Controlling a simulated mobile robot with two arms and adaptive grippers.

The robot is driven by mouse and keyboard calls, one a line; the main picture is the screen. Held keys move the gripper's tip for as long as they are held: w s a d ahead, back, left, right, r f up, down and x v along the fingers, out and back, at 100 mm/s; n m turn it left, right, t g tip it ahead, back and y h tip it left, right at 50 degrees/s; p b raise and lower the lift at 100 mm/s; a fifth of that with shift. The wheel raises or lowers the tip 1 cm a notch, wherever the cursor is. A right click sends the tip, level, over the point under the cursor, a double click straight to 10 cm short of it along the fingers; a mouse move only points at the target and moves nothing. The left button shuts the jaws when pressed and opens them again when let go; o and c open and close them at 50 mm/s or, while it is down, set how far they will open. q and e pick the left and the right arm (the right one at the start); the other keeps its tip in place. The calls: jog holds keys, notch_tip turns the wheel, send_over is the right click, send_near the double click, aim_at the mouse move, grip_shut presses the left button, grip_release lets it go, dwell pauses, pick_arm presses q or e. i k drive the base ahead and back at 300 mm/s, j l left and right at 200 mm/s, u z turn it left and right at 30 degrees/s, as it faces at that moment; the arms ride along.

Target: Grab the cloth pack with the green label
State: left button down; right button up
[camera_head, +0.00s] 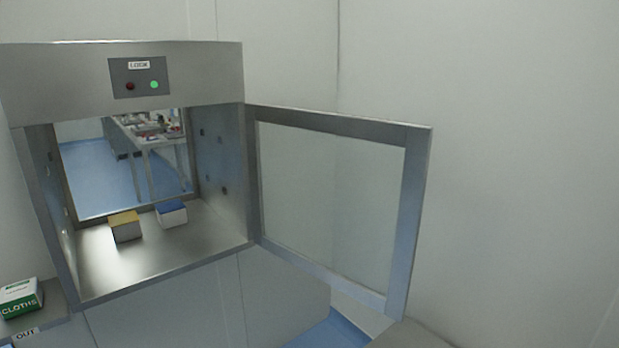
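The cloth pack (20,298) is a white box with a green front label that reads "CLOTHS". It sits at the far left on a grey shelf (52,315) with a tag (25,333) reading "OUT", left of the steel pass-through chamber. The pack's left side is cut by the picture edge. Neither of my grippers shows in this view.
The steel pass-through chamber (110,268) holds a yellow-topped box (125,227) and a blue-topped box (171,213). Its glass door (410,200) stands swung open to the right. A panel (139,77) above shows a lit green light. A bench (150,140) shows through the back window.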

aim_at(18, 299)
jog(key=u, duration=1.6)
